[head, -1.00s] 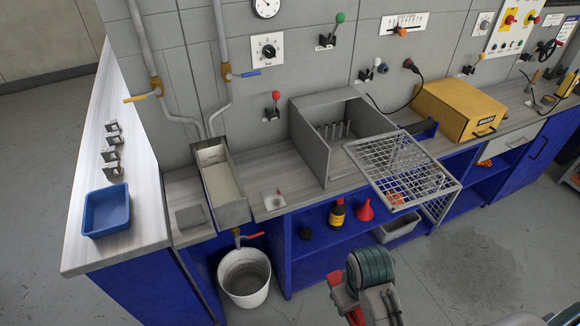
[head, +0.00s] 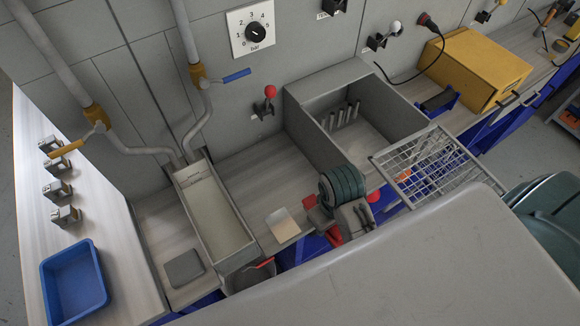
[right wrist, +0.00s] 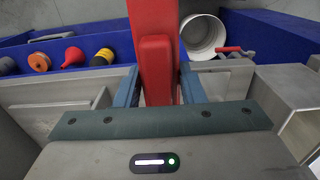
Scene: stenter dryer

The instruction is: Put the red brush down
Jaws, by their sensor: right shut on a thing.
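The red brush (right wrist: 155,65) stands between the two fingers of my right gripper (right wrist: 160,88) in the right wrist view, and the gripper is shut on it. In the head view my right gripper (head: 350,215) is over the bench's front edge, in front of the grey open box. Red parts of the brush (head: 320,218) show beside it, largely hidden by the gripper. A pale square pad (head: 283,225) lies on the bench just left of the gripper. My left gripper is not in view.
A narrow grey trough (head: 215,215) and a grey square plate (head: 184,268) are to the left. The grey box (head: 305,95) and a wire grid (head: 425,165) are behind and to the right. Bare bench (head: 255,175) lies between trough and box. A white bucket (right wrist: 203,37) is below.

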